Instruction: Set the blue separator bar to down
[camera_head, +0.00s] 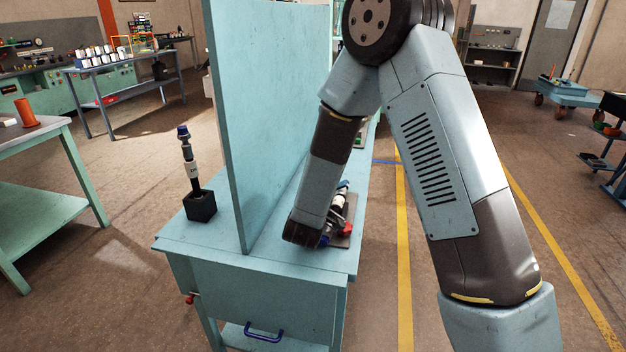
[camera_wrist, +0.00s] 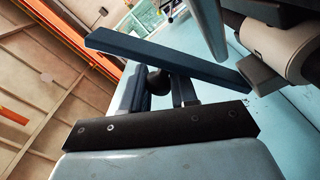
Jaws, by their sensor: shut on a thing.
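In the wrist view a flat dark blue bar (camera_wrist: 165,60), which I take for the blue separator bar, runs slantwise across the top. My gripper (camera_wrist: 158,88) is shut at it, its two fingers rising from a black mount, with a dark round knob between them. Where the fingers touch the bar is partly hidden. In the head view my forearm reaches down to the right side of the teal bench and hides the fingers. The bar's angle cannot be told there.
A tall teal panel (camera_head: 268,110) splits the bench top (camera_head: 220,250), close to my forearm's left. Left of it a black holder (camera_head: 200,207) carries an upright hose fitting (camera_head: 190,160). In the wrist view a pale cylinder (camera_wrist: 265,50) stands close right. Floor right of the bench is clear.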

